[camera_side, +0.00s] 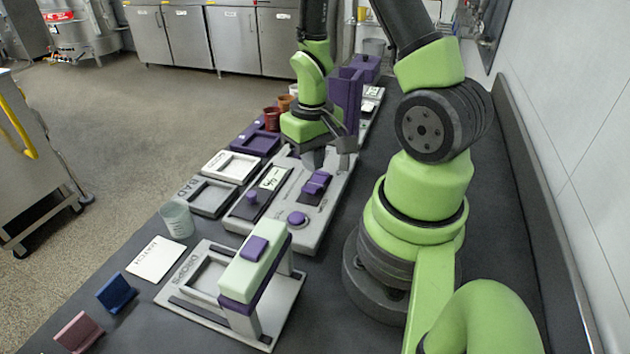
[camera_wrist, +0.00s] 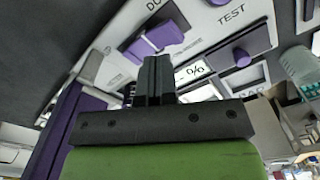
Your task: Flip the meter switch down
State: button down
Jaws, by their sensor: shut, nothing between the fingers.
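The meter (camera_side: 316,228) is a light grey panel on the bench with a purple switch (camera_side: 317,182), a display (camera_side: 272,178), a purple knob (camera_side: 251,200) and a round purple button (camera_side: 297,218). My gripper (camera_side: 318,160) is over the far part of the panel, just behind the switch. In the wrist view, my shut, empty fingers (camera_wrist: 157,62) point toward the purple switch (camera_wrist: 155,42), which lies just past their tips. Contact cannot be told. The fingers hide part of the display (camera_wrist: 190,72). The knob (camera_wrist: 240,57) shows at the right.
A grey stand with a green-topped purple arm (camera_side: 253,265) is nearest the camera. Grey and white trays (camera_side: 234,167) and a clear cup (camera_side: 178,219) lie left of the meter. A tall purple block (camera_side: 346,95) stands behind my gripper. The wall (camera_side: 560,130) bounds the right side.

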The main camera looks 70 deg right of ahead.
jog(key=shift+f, duration=2.2)
dwell(1.0)
jog(key=shift+r, duration=3.5)
jog(key=shift+w+a+r, duration=0.1)
jog(key=shift+w+r, duration=0.05)
jog(key=shift+r, duration=0.15)
notch_tip(320, 180, up, 7)
jog(key=t, duration=0.2)
send_over(313, 186)
jog(key=w+a, duration=0.2)
jog(key=a, duration=0.2)
jog(key=a+r+t, duration=0.2)
jog(key=a+r, duration=0.1)
jog(key=r, duration=0.2)
jog(key=s+a+r+n+t+y, duration=0.2)
jog(key=s+a+r+t, duration=0.1)
jog(key=s+a+r, duration=0.3)
jog(key=shift+a+r, duration=0.5)
jog(key=shift+r, duration=0.25)
